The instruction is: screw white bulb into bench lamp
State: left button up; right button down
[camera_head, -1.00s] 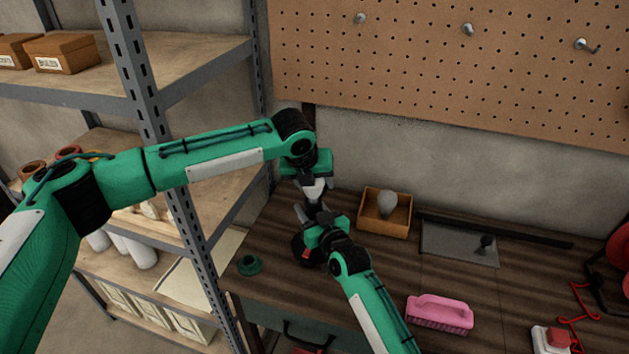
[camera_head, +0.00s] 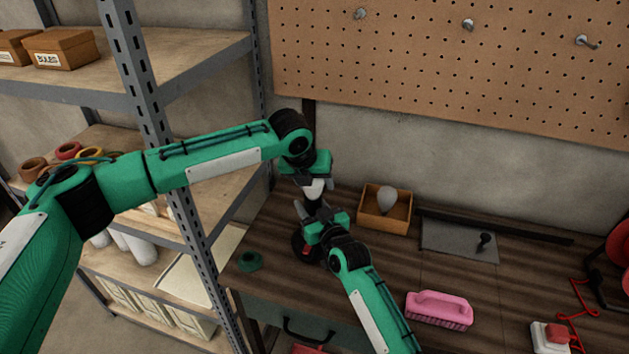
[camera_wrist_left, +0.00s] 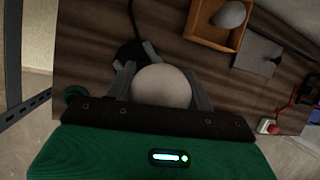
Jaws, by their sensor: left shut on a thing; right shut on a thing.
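My left gripper (camera_head: 314,181) comes down from above and is shut on a white bulb (camera_head: 315,190). In the left wrist view the round white bulb (camera_wrist_left: 162,86) sits between its two fingers. Below it stands the dark bench lamp (camera_head: 303,247), mostly hidden behind my right arm. My right gripper (camera_head: 308,211) is shut on the lamp's upper part, just under the bulb. The bulb's lower end is right at the top of the lamp. I cannot tell whether it is seated in the socket.
A wooden box (camera_head: 371,226) holding a greyish bulb (camera_head: 388,201) stands right of the lamp. A grey plate (camera_head: 450,243), a pink brush (camera_head: 439,309) and a red-and-white switch box (camera_head: 550,336) lie farther right. A green ring (camera_head: 249,261) lies left. A metal shelf post (camera_head: 190,235) stands close by.

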pick_arm(q)
jog(key=m+g, duration=0.1)
jog(key=m, duration=0.1)
jog(key=m+h, duration=0.1)
jog(key=m, duration=0.2)
jog(key=shift+s+d+g, duration=0.1)
jog(key=shift+s+g, duration=0.05)
jog(key=shift+g, duration=0.25)
jog(key=o, duration=1)
jog(key=shift+c, duration=0.2)
jog(key=shift+r, duration=2.3)
jog(key=shift+o, duration=0.4)
